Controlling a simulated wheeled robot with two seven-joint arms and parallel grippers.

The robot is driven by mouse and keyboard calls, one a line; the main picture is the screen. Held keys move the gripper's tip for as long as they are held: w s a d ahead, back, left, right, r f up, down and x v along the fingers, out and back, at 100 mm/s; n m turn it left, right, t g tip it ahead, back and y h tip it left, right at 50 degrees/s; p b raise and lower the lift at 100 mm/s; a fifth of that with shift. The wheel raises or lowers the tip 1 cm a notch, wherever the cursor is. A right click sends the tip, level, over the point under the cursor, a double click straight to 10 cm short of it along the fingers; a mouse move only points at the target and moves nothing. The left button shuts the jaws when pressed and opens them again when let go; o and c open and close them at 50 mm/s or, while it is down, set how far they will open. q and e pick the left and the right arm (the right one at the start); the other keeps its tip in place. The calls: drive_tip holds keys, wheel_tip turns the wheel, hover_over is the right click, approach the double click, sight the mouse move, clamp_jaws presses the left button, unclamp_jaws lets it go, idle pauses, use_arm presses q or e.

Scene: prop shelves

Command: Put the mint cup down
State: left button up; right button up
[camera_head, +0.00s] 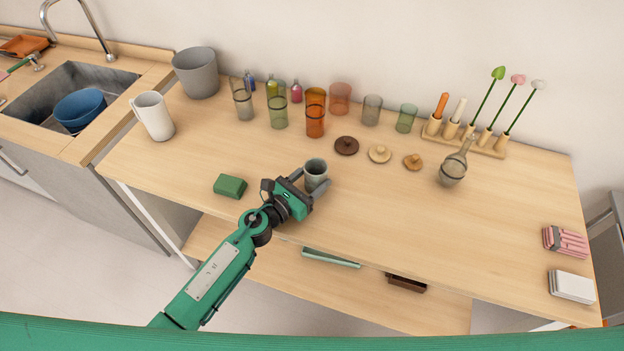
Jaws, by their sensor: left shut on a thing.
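The mint cup (316,171) is a small grey-green cup, upright, over the middle of the wooden table (400,213). My left gripper (311,184) is shut on it, with its fingers on either side of the cup's body. The cup's lower part is partly hidden by the gripper. I cannot tell whether its base touches the tabletop. My right gripper is not in the view.
A green block (230,186) lies left of the gripper. Lids (346,146) and several coloured glasses (316,113) stand behind the cup. A white mug (153,116) is at the left.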

use_arm(q)
drive_tip(key=shift+f+b, duration=0.25)
drive_tip(key=shift+b, duration=0.05)
drive_tip(key=o, duration=1)
drive_tip(key=shift+r, duration=0.1)
drive_tip(key=shift+o, duration=0.4)
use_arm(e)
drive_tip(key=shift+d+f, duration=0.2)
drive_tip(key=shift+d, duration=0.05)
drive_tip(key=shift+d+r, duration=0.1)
use_arm(q)
drive_tip(key=shift+r+p, duration=0.25)
drive_tip(key=shift+p, duration=0.15)
drive_tip(key=b+v, duration=0.1)
drive_tip(key=v, duration=0.4)
drive_tip(key=b+v, duration=0.1)
drive_tip(key=v, duration=0.4)
drive_tip(key=shift+s+a+f+b, duration=0.25)
drive_tip(key=shift+b, duration=0.15)
drive_tip(key=shift+s+a+r, duration=0.15)
drive_tip(key=shift+s+a, duration=0.25)
drive_tip(key=shift+s, duration=0.05)
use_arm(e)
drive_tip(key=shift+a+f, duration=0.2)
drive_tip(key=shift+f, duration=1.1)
